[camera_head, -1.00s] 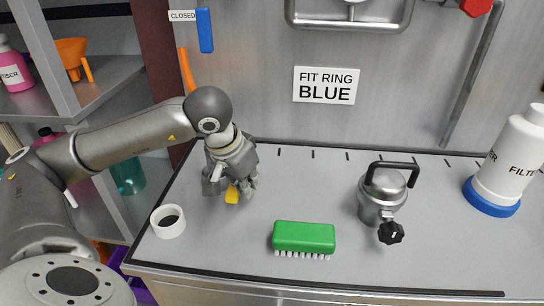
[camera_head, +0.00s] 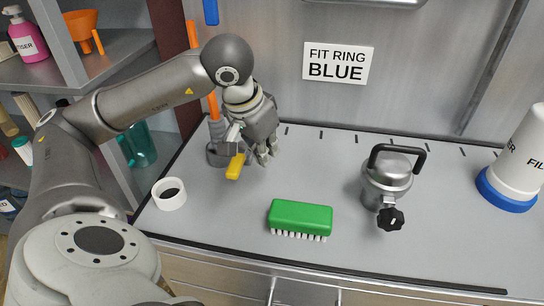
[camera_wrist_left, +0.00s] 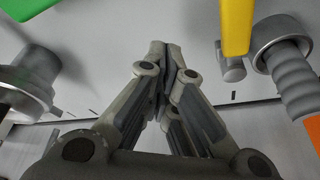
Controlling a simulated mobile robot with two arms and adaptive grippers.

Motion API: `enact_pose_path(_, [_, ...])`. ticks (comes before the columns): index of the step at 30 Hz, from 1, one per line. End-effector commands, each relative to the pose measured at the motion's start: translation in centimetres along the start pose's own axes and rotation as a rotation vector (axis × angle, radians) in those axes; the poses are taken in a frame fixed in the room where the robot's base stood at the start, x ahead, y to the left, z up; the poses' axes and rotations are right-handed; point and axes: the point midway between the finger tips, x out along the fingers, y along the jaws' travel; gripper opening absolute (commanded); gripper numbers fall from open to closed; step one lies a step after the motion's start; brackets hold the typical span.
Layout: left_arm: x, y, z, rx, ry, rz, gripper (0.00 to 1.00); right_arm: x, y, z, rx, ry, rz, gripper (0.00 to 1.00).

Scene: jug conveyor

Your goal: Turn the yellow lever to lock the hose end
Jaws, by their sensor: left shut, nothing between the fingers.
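The yellow lever (camera_head: 236,167) sticks out toward the front from the grey coupling (camera_head: 216,154) at the worktop's left back. An orange hose (camera_head: 212,104) with a grey ribbed end (camera_head: 217,130) rises from the coupling. My left gripper (camera_head: 267,157) is shut and empty, just right of the lever and apart from it. In the left wrist view the closed fingertips (camera_wrist_left: 167,52) show left of the lever (camera_wrist_left: 236,25) and coupling (camera_wrist_left: 278,42), with the hose (camera_wrist_left: 306,128) at the right edge. The hose's seating is partly hidden. My right gripper is out of view.
A green brush (camera_head: 300,216), a metal pot with black handle (camera_head: 387,178) and a white filter bottle with blue base (camera_head: 520,160) stand to the right. Shelves (camera_head: 110,60) are at left.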

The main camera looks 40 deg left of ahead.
Motion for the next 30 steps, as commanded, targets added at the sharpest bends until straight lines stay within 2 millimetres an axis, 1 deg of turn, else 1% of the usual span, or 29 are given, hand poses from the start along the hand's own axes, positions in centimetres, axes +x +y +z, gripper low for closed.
enact_pose_path(1, [-1.1, -0.3, -0.3, -0.002, 0.005, -0.001, 0.0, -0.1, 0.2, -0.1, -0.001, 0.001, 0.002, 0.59])
enact_pose_path(3, [-2.4, -0.7, -0.5, -0.002, 0.004, 0.0, 0.0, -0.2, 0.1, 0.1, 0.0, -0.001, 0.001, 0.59])
enact_pose_path(6, [-4.0, -1.2, -0.7, -0.001, 0.005, 0.001, 0.0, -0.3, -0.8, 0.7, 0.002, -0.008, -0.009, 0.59])
enact_pose_path(9, [-5.1, -1.5, -0.9, 0.0, 0.003, 0.001, 0.0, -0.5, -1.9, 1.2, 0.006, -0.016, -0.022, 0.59])
enact_pose_path(11, [-5.6, -1.7, -0.9, -0.001, 0.002, 0.0, 0.0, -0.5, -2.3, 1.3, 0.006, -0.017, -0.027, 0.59])
enact_pose_path(15, [-6.0, -1.8, -1.0, -0.001, 0.0, 0.001, 0.0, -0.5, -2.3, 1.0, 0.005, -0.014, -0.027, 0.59])
enact_pose_path(30, [-6.0, -1.8, -1.0, 0.0, 0.0, 0.0, 0.0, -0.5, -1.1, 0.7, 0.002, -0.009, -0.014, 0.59])
